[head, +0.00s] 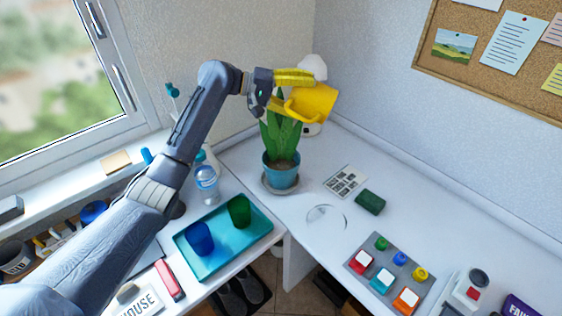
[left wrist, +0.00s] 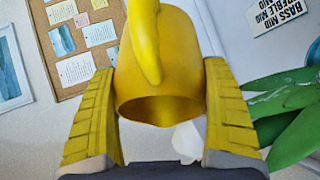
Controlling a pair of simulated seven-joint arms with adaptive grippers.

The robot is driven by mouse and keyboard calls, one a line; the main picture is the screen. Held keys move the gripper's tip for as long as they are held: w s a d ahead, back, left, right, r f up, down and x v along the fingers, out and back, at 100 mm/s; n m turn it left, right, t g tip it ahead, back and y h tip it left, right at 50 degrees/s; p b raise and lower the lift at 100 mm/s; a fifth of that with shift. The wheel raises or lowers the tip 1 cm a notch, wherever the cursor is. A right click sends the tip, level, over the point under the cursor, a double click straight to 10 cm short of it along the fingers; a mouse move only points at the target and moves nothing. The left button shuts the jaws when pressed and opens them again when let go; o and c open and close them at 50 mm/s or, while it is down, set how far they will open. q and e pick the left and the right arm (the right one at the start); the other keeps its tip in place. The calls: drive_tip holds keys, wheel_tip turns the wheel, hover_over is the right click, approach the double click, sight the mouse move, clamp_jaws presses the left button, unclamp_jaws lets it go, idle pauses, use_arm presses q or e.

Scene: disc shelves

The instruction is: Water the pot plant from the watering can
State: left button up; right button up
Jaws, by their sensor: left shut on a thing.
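The yellow watering can (head: 315,103) is held in the air above the pot plant (head: 281,136), tilted. My left gripper (head: 303,90) is shut on it, with one yellow finger on each side. In the left wrist view the can (left wrist: 160,85) sits between the fingers, its dark opening facing the camera. I cannot make out its spout in the head view. The plant has tall green leaves and stands upright in a blue pot (head: 281,176) on a saucer (head: 270,190). The leaves also show in the left wrist view (left wrist: 290,115). My right gripper is out of view.
A teal tray (head: 205,268) holds a blue cup (head: 200,238) and a green cup (head: 239,211). A water bottle (head: 206,180) stands left of the plant. A grey board with coloured blocks (head: 390,272) lies front right. A white object (head: 313,67) shows behind the can.

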sight(306, 110)
use_arm(q)
drive_tip(key=shift+w+a+r, duration=0.15)
drive_tip(key=shift+r, duration=0.25)
idle(0.4)
drive_tip(key=shift+d+f, duration=0.2)
drive_tip(key=shift+f, duration=0.2)
drive_tip(key=shift+d+f+m+y, duration=0.15)
drive_tip(key=shift+f+m+y, duration=0.15)
drive_tip(key=shift+y, duration=0.5)
drive_tip(key=shift+d+f+m+y, duration=0.2)
drive_tip(key=shift+f+y, duration=0.1)
drive_tip(key=shift+y, duration=0.5)
drive_tip(key=shift+s+d+f+t+y, duration=0.1)
drive_tip(key=shift+s+f+t+y, duration=0.1)
drive_tip(key=shift+f+y, duration=0.45)
drive_tip(key=shift+s+d+f+t+y, duration=0.1)
drive_tip(key=shift+f+t+y, duration=0.2)
drive_tip(key=shift+f, duration=0.55)
